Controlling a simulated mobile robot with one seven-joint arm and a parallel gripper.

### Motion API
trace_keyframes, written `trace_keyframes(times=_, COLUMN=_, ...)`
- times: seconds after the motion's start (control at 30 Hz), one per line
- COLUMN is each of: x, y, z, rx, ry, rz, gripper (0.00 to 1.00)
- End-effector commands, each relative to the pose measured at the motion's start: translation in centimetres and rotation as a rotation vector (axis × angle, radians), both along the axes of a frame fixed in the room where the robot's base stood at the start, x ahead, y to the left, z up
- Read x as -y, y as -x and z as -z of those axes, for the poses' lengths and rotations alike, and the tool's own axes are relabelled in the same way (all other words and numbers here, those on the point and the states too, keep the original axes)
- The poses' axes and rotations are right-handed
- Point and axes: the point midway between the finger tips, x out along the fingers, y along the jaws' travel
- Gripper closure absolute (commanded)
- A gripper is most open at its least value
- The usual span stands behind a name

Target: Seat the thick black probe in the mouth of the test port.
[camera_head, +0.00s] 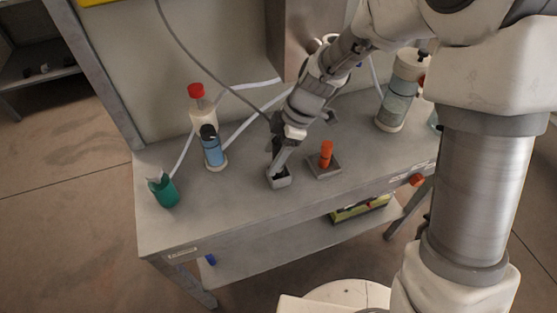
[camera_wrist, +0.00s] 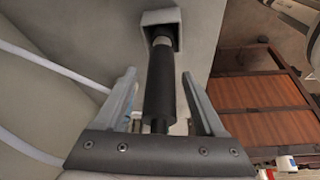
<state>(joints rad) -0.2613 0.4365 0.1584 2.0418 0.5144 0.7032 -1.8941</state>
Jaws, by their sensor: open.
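The thick black probe (camera_wrist: 160,85) stands between the two fingers of my gripper (camera_wrist: 160,95) in the wrist view. The fingers are open, with a visible gap on each side of the probe. The probe's paler end lies at the square opening of a small grey block (camera_wrist: 146,18), probably the test port. How deep it sits cannot be told. In the head view, my gripper (camera_head: 278,163) is right above this grey block (camera_head: 281,184) on the bench, and the probe is mostly hidden there.
An orange plug (camera_head: 326,150) stands in a grey base (camera_head: 325,172) just right of the block. A blue bottle (camera_head: 213,153), a red-capped bottle (camera_head: 197,100) and a green cup (camera_head: 163,191) stand to the left. A clear canister (camera_head: 396,105) stands right. The front bench strip is clear.

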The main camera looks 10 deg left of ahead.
Motion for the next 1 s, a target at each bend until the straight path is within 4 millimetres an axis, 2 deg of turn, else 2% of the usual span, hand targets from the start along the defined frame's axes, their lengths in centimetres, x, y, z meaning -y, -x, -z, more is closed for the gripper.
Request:
trace_keyframes(times=0.07, x=0.0, y=0.0, z=0.0, rx=0.0, ry=0.0, rz=0.0, gripper=0.32)
trace_keyframes(times=0.43, x=0.0, y=0.0, z=-0.1, rx=0.0, ry=0.0, rz=0.0, gripper=0.99)
trace_keyframes(times=0.83, x=0.0, y=0.0, z=-0.2, rx=0.001, ry=0.0, rz=0.0, gripper=1.0)
trace_keyframes(times=1.0, x=0.0, y=-0.1, z=-1.2, rx=0.004, ry=-0.001, rz=0.002, gripper=1.0)
